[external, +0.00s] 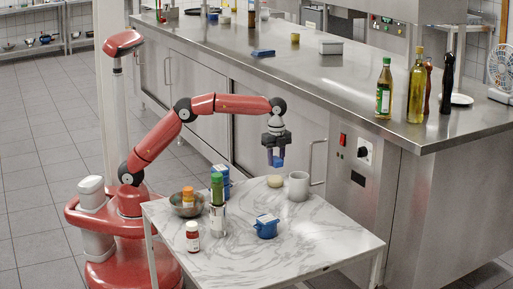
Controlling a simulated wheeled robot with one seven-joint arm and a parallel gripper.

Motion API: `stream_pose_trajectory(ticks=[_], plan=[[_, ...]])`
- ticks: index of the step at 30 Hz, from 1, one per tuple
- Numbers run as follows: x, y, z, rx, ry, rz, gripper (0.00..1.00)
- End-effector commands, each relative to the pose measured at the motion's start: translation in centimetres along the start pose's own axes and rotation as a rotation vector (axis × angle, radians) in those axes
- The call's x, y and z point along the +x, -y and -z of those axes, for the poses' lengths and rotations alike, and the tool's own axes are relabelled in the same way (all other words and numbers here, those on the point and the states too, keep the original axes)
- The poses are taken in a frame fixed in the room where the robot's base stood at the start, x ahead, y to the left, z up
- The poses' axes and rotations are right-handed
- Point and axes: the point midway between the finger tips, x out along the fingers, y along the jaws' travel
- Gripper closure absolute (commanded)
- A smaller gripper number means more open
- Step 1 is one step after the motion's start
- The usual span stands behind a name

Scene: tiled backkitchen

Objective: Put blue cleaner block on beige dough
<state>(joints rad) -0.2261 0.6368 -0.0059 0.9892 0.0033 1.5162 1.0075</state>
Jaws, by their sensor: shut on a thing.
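My gripper (275,155) points down above the far edge of the marble-topped table. It is shut on the small blue cleaner block (277,162), which hangs between the fingertips. The beige dough (274,181) is a small pale round lump on the table, left of the grey mug. In the picture the block is just above the dough, with a gap between them. From this one view I cannot tell how exactly the two line up in depth.
The grey mug (299,186) stands close to the right of the dough. A blue pot (266,226) is nearer the front. The table's right front is clear.

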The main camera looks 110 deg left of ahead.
Motion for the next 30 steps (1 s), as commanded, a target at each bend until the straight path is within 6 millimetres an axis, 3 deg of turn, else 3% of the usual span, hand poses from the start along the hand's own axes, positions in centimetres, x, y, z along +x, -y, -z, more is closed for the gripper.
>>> stream_pose_trajectory(ticks=[12, 23, 24, 28, 30], plan=[[4.7, -0.1, 0.1, 0.000, 0.000, 0.001, 0.88], [5.0, -0.1, 0.1, -0.001, 0.000, 0.001, 0.88], [5.1, -0.1, 0.1, -0.001, 0.000, 0.001, 0.62], [5.0, -0.1, 0.1, -0.001, 0.000, 0.001, 0.45], [5.0, -0.1, 0.1, -0.001, 0.000, 0.001, 0.43]])
